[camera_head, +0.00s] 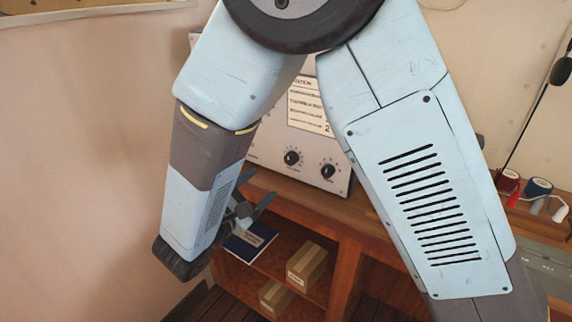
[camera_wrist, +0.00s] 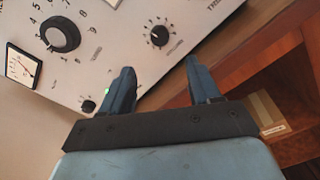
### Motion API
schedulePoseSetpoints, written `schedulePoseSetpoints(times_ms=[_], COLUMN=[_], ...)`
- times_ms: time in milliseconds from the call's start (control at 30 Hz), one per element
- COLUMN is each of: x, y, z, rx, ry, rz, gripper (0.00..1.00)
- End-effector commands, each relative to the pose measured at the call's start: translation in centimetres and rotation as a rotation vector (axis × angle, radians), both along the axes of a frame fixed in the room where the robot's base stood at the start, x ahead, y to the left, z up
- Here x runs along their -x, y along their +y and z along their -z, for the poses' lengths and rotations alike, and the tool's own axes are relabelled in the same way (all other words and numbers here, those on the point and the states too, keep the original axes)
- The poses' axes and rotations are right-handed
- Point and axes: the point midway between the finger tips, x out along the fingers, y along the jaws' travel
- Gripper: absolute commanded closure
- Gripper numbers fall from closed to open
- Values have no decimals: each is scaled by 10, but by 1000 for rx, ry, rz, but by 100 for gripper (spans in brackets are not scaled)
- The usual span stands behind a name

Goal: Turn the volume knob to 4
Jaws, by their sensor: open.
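The grey-white control panel (camera_head: 262,150) stands on the wooden desk, partly hidden by my arm. In the wrist view a small black knob (camera_wrist: 160,36) with a ring of scale marks sits on the panel. Its label looks like "VOLUME", but the lettering is small and tilted, and the pointer's setting cannot be read. My gripper (camera_wrist: 160,66) is open and empty; the knob lies beyond the fingertips, roughly in line with the gap, with no contact visible. In the head view my gripper (camera_head: 256,190) is low in front of the desk, below the panel, partly behind my arm.
A larger black dial (camera_wrist: 60,34), a gauge (camera_wrist: 21,67), a small knob (camera_wrist: 88,106) and a green light share the panel. Boxes (camera_head: 307,266) and a blue book (camera_head: 248,241) lie on shelves below. Red and blue spools (camera_head: 538,188) stand on the desk at right.

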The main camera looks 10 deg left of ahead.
Motion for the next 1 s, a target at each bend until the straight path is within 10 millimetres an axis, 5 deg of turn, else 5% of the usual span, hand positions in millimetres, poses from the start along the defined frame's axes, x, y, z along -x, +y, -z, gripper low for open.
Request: schedulePoseSetpoints(times_ms=[600,1000], x=[-93,-107], y=[-39,-45], z=[0,0], rx=[-1,-1], ry=[0,0], rz=[2,0], gripper=[38,38])
